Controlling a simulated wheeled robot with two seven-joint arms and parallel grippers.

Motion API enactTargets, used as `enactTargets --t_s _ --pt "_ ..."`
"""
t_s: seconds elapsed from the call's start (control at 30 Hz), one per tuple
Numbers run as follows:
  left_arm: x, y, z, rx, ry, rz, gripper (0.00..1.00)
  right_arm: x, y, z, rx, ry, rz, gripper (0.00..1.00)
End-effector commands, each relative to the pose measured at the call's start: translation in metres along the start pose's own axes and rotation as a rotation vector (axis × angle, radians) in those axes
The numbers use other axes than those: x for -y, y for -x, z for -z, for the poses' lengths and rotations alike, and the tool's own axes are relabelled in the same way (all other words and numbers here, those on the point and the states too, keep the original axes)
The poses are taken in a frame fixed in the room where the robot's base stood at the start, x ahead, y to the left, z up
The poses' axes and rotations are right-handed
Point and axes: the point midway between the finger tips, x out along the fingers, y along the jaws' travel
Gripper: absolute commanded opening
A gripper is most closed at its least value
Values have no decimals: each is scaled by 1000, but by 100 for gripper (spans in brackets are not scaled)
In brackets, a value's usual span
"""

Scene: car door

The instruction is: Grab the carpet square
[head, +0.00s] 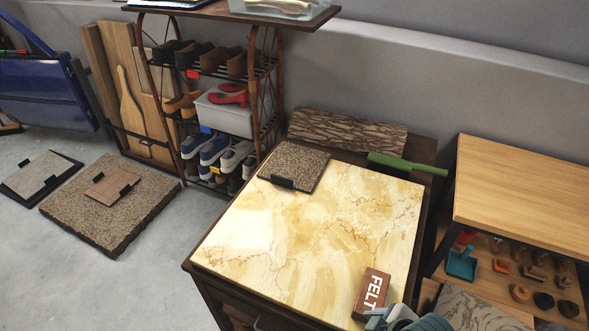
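A brown speckled square (294,166) that looks like carpet lies flat at the far left corner of the marble-topped cabinet (320,225), with a black clip-like piece on its front edge. A larger, thick speckled slab (85,215) lies on the floor at left, with a small wooden square on it. A grey square (40,172) lies on a black mat farther left. Part of my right gripper (385,318) shows at the bottom edge beside the felt block (371,293), far from the squares; its fingers are not clear. My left gripper is out of view.
A shoe rack (222,100) stands behind the cabinet's left side. A green-handled item (405,165) lies at the cabinet's far right corner. A wooden table (525,195) stands at right. The middle of the marble top is clear.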

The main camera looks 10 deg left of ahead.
Motion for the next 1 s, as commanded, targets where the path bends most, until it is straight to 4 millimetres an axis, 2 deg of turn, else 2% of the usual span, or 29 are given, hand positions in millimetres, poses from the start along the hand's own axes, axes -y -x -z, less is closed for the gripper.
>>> enactTargets --t_s 0.1,0.33,0.5,0.6,0.87,1.0 --pt "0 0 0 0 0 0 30 5 3 -23 20 -159 -30 73" --pt "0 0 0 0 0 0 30 10 7 -63 64 -395 -89 73" --pt "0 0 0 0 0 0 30 16 1 -98 106 -561 -135 73" --pt "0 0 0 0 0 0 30 18 -15 -124 140 -656 -164 73" --pt "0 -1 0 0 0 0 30 20 -65 -158 174 -725 -181 73" --pt "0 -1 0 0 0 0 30 23 -100 -176 193 -739 -178 73"
